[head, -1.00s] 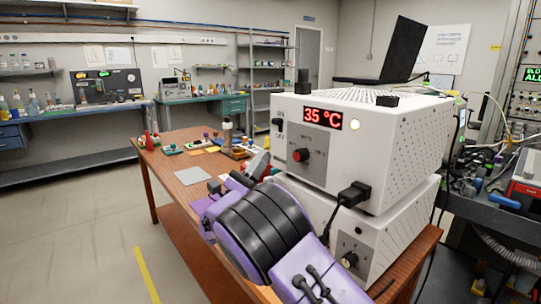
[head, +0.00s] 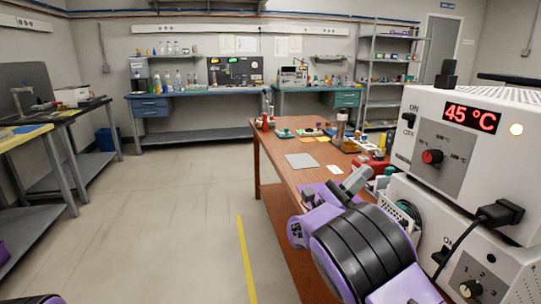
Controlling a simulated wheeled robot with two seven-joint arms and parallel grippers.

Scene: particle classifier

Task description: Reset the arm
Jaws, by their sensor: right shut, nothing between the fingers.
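My right arm (head: 365,250), purple and black, comes in from the lower right, over the wooden table's near part. My right gripper (head: 356,180), small and grey at the far end of the arm, is shut and empty. It is left of the white box device (head: 470,150) and appears apart from it. The device's red display (head: 472,118) reads 45 °C. A red knob (head: 432,157) sits below the display. A purple piece of my left arm shows at the bottom left edge; the left gripper is out of view.
The wooden table (head: 282,180) holds a grey plate (head: 301,161) and several small items at its far end. Open floor (head: 170,210) lies left of the table.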

